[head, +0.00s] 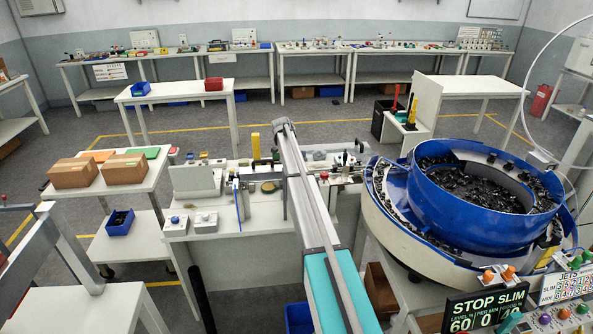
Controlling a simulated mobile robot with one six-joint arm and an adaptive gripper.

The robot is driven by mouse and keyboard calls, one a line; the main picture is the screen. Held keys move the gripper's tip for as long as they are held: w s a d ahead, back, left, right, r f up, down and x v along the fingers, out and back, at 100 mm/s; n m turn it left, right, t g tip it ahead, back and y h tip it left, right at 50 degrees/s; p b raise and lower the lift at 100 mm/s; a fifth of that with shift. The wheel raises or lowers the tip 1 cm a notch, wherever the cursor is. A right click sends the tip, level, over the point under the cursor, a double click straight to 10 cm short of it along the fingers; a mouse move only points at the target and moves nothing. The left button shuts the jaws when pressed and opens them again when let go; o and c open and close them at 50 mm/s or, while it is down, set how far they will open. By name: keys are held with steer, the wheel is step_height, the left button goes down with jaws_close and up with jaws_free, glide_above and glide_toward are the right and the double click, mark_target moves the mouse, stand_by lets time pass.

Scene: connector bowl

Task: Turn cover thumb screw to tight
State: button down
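The blue connector bowl (437,196) stands at the right, filled with small black connectors (477,190). A pale outer ring (398,232) surrounds it and also carries black parts. I cannot pick out the cover or its thumb screw at this size. My gripper does not show in this view.
A long grey and teal beam (333,282) runs from the bottom middle up to a white bench with small fixtures (262,205). A dark display (487,310) reads STOP SLIM beside coloured buttons. Cardboard boxes (125,168) sit on a left table. Grey floor is open behind.

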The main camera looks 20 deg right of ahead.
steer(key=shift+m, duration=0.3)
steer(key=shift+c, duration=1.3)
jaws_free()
